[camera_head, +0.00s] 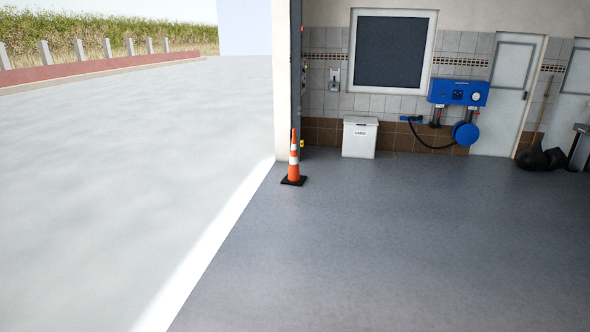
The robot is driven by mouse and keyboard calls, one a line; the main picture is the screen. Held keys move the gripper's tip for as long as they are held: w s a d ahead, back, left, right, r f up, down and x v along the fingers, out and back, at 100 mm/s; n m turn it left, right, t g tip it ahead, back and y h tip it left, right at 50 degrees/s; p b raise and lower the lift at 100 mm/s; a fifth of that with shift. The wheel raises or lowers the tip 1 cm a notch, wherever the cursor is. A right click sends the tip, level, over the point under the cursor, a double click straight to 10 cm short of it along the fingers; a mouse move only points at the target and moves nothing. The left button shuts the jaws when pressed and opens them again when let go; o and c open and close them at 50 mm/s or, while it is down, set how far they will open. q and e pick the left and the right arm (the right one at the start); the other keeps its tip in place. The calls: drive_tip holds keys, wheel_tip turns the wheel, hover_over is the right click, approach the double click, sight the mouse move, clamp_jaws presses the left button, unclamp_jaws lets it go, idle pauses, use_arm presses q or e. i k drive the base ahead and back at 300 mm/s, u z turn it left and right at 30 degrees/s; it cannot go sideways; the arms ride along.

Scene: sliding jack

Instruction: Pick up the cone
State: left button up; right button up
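An orange traffic cone (293,164) with white bands and a black square base stands upright on the grey floor. It is near the corner of the wall, just inside the edge between the shaded floor and the bright ground outside. It is some way ahead of me and nothing touches it from my side. Neither my left nor my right gripper shows in the head view.
A white bin (360,137) stands against the tiled wall right of the cone. A blue wall unit (459,93) with a hose hangs farther right. Black bags (541,158) lie by the doors. The grey floor (400,250) ahead is clear.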

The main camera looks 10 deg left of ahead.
sight(293, 178)
drive_tip(key=z, duration=0.05)
drive_tip(key=i, duration=4.9)
drive_tip(key=u, duration=0.3)
drive_tip(key=i, duration=1.95)
drive_tip(key=u, duration=0.75)
drive_tip(key=i, duration=2.2)
drive_tip(key=u, duration=0.45)
